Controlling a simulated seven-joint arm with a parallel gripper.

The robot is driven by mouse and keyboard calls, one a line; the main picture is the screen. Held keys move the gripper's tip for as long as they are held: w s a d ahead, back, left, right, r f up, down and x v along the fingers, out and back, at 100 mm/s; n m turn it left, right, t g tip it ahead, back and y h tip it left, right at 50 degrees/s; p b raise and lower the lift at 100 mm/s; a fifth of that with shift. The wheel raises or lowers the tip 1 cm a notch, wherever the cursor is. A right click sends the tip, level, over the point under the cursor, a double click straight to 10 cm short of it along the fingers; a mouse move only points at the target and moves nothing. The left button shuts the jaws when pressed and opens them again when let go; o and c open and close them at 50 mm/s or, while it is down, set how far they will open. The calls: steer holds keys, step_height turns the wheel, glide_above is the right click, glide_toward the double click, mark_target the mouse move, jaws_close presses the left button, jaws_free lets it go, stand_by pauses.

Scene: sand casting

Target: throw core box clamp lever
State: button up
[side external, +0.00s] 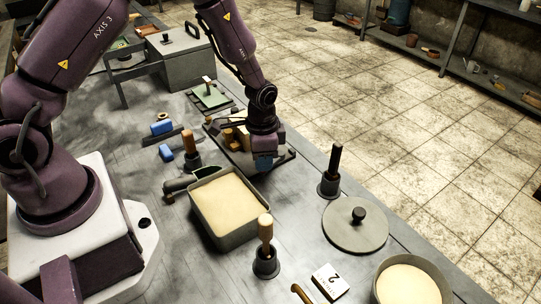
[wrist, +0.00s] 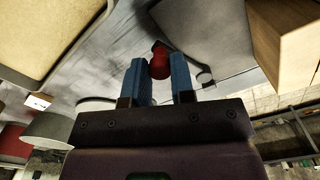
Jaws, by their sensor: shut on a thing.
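My gripper (side external: 264,162) is low over the right front part of a dark base plate (side external: 287,157) on the bench. In the wrist view my gripper (wrist: 156,72) has its two blue fingers on either side of a red knob (wrist: 160,60), shut on this clamp lever end. The lever's arm and pivot are mostly hidden. The wooden core box (side external: 237,135) sits on the plate just left of my gripper, partly covered by my arm. Its wooden side also shows at the upper right of the wrist view (wrist: 285,40).
A sand-filled tray (side external: 225,205) stands in front of my gripper. A wood-handled rammer (side external: 191,148) is to the left and a black-handled one (side external: 331,172) to the right. A round lid (side external: 355,226) lies nearer. The bench's right edge is close to the plate.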

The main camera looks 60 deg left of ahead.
steer(key=shift+s+d, duration=0.1)
steer(key=shift+s, duration=0.05)
steer(key=shift+d+n, duration=0.25)
steer(key=shift+n, duration=0.25)
steer(key=shift+d, duration=0.15)
steer(key=shift+d+n, duration=0.15)
steer(key=shift+n, duration=0.35)
steer(key=shift+d, duration=0.1)
steer(key=shift+w+d+n, duration=0.2)
steer(key=shift+w+n, duration=0.05)
steer(key=shift+n, duration=0.15)
steer(key=shift+f, duration=0.1)
steer(key=shift+w+d+n, duration=0.15)
steer(key=shift+d+n, duration=0.15)
steer(key=shift+n, duration=0.2)
